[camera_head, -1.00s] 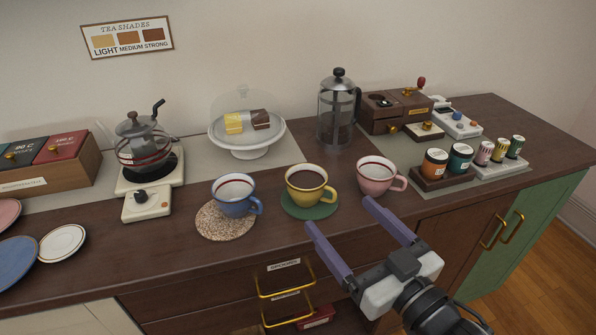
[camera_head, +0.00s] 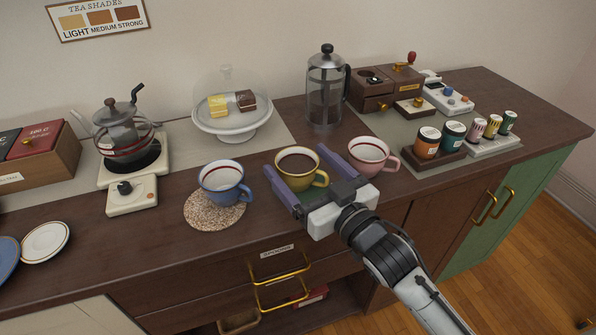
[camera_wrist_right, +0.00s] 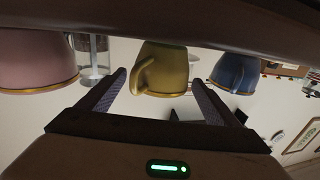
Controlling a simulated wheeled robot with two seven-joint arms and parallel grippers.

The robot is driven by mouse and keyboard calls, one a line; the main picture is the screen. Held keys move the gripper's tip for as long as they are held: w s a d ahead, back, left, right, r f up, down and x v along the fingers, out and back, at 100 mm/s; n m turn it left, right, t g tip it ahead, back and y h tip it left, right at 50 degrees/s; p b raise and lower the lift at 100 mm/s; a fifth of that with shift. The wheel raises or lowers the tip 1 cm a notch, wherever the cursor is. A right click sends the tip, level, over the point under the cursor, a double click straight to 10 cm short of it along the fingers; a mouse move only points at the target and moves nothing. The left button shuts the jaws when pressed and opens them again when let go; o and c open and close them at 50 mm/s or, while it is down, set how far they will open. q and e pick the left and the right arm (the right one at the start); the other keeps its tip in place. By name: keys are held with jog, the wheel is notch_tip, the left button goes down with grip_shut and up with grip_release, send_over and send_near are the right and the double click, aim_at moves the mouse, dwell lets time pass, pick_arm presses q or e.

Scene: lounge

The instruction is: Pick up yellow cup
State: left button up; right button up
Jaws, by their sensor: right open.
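The cup's handle points toward the palm. In the right wrist view the picture is upside down, and the yellow cup (camera_wrist_right: 163,68) shows between the two fingers of my right gripper (camera_wrist_right: 158,85). Whether the fingers touch the cup cannot be told. My left gripper is not in view.
A blue cup (camera_head: 222,181) on a cork-like coaster (camera_head: 200,214) stands close to the left finger. A pink cup (camera_head: 369,153) stands close to the right finger. A French press (camera_head: 325,90) and a domed cake stand (camera_head: 232,120) are behind.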

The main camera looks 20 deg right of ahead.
jog(key=shift+w, duration=0.25)
jog(key=c, duration=1.3)
jog(key=shift+o, duration=0.2)
jog(key=shift+r, duration=0.25)
